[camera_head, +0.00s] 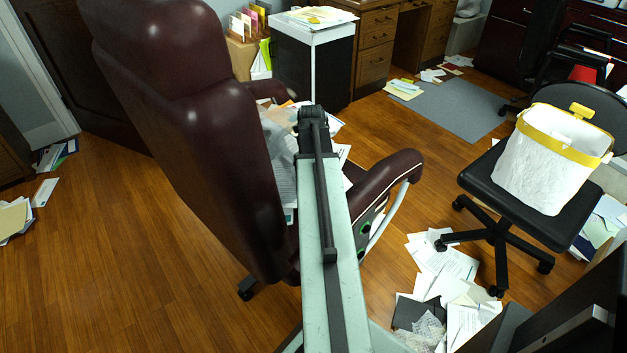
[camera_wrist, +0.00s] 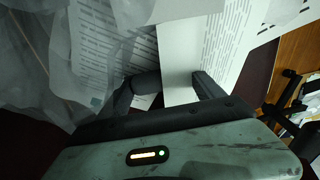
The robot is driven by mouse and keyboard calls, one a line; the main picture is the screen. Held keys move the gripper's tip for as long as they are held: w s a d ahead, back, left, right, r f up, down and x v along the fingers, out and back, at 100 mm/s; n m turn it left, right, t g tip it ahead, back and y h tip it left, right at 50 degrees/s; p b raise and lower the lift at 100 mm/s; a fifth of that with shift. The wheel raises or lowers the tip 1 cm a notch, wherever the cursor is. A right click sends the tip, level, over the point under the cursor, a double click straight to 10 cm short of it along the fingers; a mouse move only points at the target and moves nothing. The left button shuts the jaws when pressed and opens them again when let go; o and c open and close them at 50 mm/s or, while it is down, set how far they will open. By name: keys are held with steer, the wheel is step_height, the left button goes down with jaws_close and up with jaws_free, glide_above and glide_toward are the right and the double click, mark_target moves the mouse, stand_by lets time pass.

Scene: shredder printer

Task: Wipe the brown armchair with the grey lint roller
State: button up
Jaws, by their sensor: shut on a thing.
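The brown armchair (camera_head: 215,150) is a dark red-brown leather office chair, its tall back toward me at left centre and one armrest (camera_head: 390,172) at right. My arm reaches over its seat, and my gripper (camera_head: 312,112) is above the seat area. In the wrist view my gripper (camera_wrist: 175,84) is close to papers, shut on a rounded grey thing, which I take as the grey lint roller (camera_wrist: 142,86). Most of it is hidden, and I cannot tell whether it touches the chair. Dark red-brown leather (camera_wrist: 255,72) shows beside the papers there.
Loose papers (camera_head: 282,150) cover much of the seat. More papers (camera_head: 445,265) lie on the floor at right. A black swivel chair (camera_head: 535,225) carries a white bin (camera_head: 540,165) with a yellow rim. A wooden desk (camera_head: 378,50) stands behind. The floor at left is mostly clear.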

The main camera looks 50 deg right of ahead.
step_height(320, 180, up, 6)
steer(key=p, duration=0.5)
steer(key=shift+w+f+p, duration=0.15)
steer(key=shift+p, duration=0.15)
steer(key=shift+r+p, duration=0.2)
steer(key=shift+p, duration=0.1)
steer(key=shift+c, duration=0.7)
steer(key=shift+f, duration=0.1)
steer(key=c, duration=0.3)
step_height(320, 180, up, 3)
steer(key=p, duration=0.3)
steer(key=shift+r, duration=0.2)
steer(key=shift+f, duration=0.15)
